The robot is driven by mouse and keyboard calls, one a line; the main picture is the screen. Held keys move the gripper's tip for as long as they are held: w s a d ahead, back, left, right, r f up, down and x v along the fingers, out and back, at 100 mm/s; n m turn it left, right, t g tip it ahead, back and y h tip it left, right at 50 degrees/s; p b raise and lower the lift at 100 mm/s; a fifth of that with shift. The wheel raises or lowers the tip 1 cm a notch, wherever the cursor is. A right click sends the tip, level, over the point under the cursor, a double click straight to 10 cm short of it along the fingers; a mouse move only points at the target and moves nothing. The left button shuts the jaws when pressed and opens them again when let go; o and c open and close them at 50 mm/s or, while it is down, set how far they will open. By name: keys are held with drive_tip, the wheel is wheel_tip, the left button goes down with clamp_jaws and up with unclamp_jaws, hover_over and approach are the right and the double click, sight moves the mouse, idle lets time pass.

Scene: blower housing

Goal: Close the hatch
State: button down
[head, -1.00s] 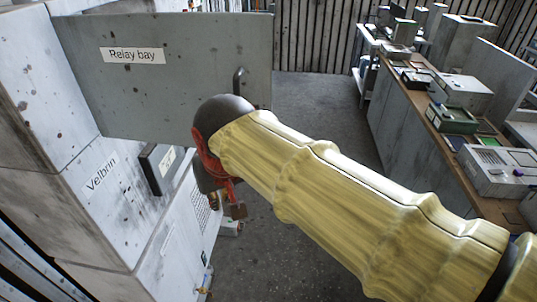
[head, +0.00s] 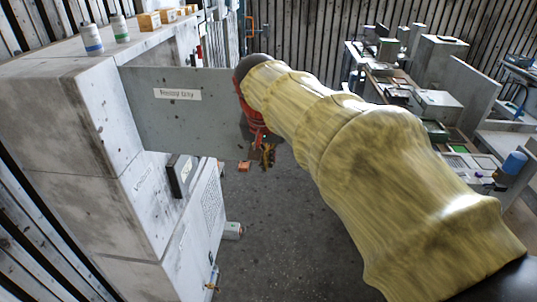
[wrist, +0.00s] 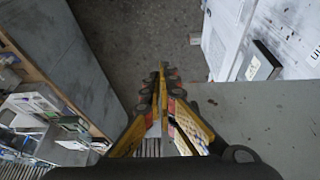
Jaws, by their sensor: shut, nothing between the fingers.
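The hatch is a flat grey door (head: 185,120) labelled "Relay bay". In the head view it stands open, sticking out to the right from the pale housing (head: 60,120). My gripper (head: 268,158) is at the door's free right end, near its lower corner; my wrist hides that end, and no handle shows there. In the wrist view my gripper (wrist: 163,70) is shut and empty, and the grey door (wrist: 275,110) spreads to its right. I cannot tell whether the fingers touch the door.
A dark box (head: 183,175) juts from the housing below the door. Cans (head: 92,40) and orange boxes (head: 150,20) stand on top of the housing. A bench with equipment (head: 440,105) runs along the right. The floor (head: 290,230) between is mostly clear.

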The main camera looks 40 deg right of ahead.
drive_tip(key=w+d+f+p, duration=0.1)
drive_tip(key=w+d+f, duration=0.2)
drive_tip(key=d+f, duration=0.2)
drive_tip(key=shift+w+f, duration=0.25)
drive_tip(key=shift+w, duration=0.15)
drive_tip(key=shift+w+d, duration=0.1)
